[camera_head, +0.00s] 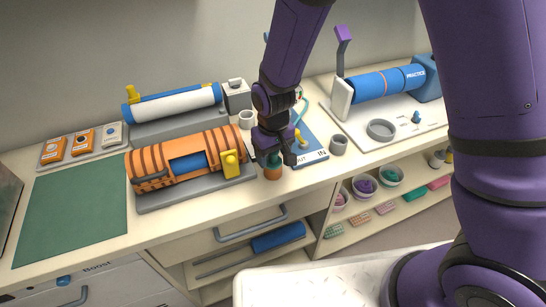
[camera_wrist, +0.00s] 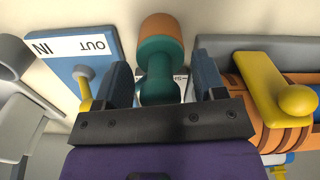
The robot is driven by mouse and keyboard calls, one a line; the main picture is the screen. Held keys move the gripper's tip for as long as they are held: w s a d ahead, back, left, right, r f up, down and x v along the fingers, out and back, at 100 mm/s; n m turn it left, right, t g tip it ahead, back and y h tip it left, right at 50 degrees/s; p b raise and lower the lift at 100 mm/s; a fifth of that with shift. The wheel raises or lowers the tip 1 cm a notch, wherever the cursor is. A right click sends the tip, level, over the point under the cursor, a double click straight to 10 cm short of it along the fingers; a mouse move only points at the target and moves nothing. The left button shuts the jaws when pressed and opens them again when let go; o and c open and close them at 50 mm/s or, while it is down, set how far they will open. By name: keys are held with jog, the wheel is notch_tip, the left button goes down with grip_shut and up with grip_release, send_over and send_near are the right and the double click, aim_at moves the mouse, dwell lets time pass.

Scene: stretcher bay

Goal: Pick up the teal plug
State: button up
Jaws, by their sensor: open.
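The teal plug (camera_wrist: 159,88) has a rounded teal end, a narrower neck and a wider teal collar, with an orange-brown cylinder beyond it. In the head view a little teal (camera_head: 273,159) shows above the orange-brown part, which is upright on the counter near its front edge. My gripper (camera_head: 274,158) points down over it. In the wrist view my gripper (camera_wrist: 162,78) has its two fingers apart, one on each side of the teal part. My gripper hides part of the plug in the head view.
The orange ribbed holder (camera_head: 160,157) with a yellow latch (camera_head: 230,163) stands close on the left. The blue IN/OUT board (camera_head: 312,150) with a yellow lever lies just right. A grey cup (camera_head: 338,145) stands further right. A green mat (camera_head: 75,215) lies far left.

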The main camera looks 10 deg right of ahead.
jog(key=c, duration=1.1)
jog(key=shift+o, duration=0.2)
jog(key=shift+r, duration=0.1)
